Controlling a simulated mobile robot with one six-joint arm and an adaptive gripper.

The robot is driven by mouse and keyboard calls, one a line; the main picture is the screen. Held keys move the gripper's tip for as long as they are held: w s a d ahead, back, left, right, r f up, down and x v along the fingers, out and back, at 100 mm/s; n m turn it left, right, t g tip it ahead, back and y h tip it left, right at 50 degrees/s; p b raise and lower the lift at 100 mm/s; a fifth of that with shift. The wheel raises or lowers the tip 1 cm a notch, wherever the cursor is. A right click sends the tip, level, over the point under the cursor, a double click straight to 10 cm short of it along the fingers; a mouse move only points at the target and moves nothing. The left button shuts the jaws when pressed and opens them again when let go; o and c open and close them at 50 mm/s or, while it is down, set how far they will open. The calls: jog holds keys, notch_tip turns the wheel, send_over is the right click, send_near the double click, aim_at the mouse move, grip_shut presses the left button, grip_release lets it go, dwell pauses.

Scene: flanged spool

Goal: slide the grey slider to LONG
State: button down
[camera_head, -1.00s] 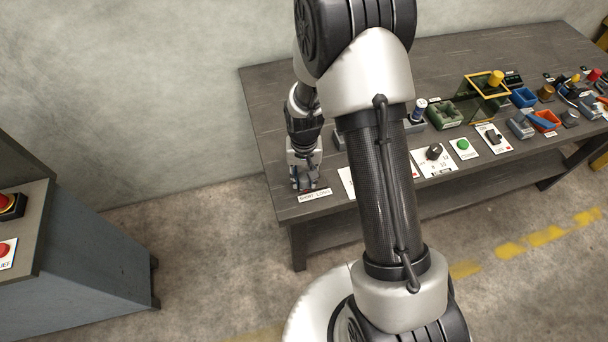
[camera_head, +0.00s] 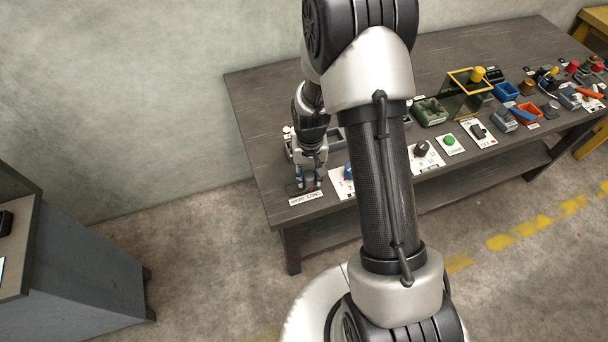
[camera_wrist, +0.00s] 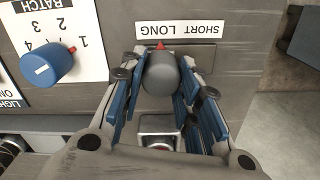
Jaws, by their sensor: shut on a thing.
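The grey slider (camera_wrist: 160,75) sits between the two blue-padded fingers of my gripper (camera_wrist: 158,90) in the wrist view, and the fingers are closed on it. Its red pointer (camera_wrist: 160,46) lies by the end of the SHORT LONG label (camera_wrist: 180,29) nearer the blue dial, which is the LONG end. In the head view my gripper (camera_head: 311,183) is down at the table's front left corner, above the right part of the label (camera_head: 306,198).
A BATCH panel with a blue dial (camera_wrist: 48,65) lies beside the slider. On the table (camera_head: 262,120), a black knob (camera_head: 421,148), green button (camera_head: 449,141), green bin (camera_head: 430,112) and other items stand to the right. A grey cabinet (camera_head: 85,260) is at left.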

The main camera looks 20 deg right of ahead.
jog(key=shift+d, duration=0.15)
jog(key=c, duration=1.2)
grip_release()
jog(key=shift+d, duration=0.15)
notch_tip(320, 180, up, 12)
notch_tip(320, 180, up, 10)
jog(key=t, duration=0.1)
send_over(311, 174)
jog(key=s+a, duration=0.2)
jog(key=s, duration=0.2)
jog(key=s+a+r+n+t, duration=0.1)
jog(key=s+r, duration=0.2)
jog(key=s, duration=0.2)
jog(key=s+a+r+n+t, duration=0.1)
jog(key=s+r, duration=0.2)
jog(key=s, duration=0.3)
jog(key=s+a+r+n+t, duration=0.1)
jog(key=s+r, duration=0.2)
jog(key=s, duration=0.3)
jog(key=shift+s+r+t, duration=0.25)
jog(key=shift+r+t, duration=0.05)
jog(key=shift+r, duration=0.1)
